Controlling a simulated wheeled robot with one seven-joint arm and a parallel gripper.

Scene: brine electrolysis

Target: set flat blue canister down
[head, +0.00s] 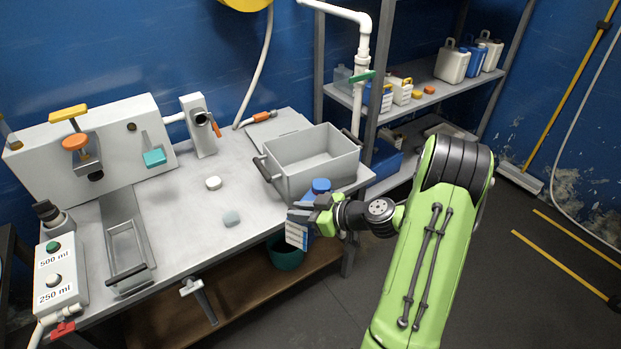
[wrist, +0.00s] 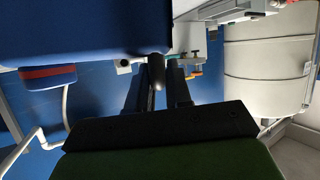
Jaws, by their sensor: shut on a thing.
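The flat blue canister (head: 297,234) with a blue cap (head: 321,185) and a pale label is at the front edge of the grey bench, in front of the grey bin. My gripper (head: 322,213) is shut on it from the right side, and it looks tilted. In the wrist view the blue canister (wrist: 80,30) fills the upper left, close to the dark fingers of my gripper (wrist: 158,85). Whether the canister's base touches anything is hidden.
The grey bench (head: 185,235) has clear room left of the grey bin (head: 315,165). A metal tray (head: 127,255) sits at left. A dark green bucket (head: 287,255) stands below the front edge.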

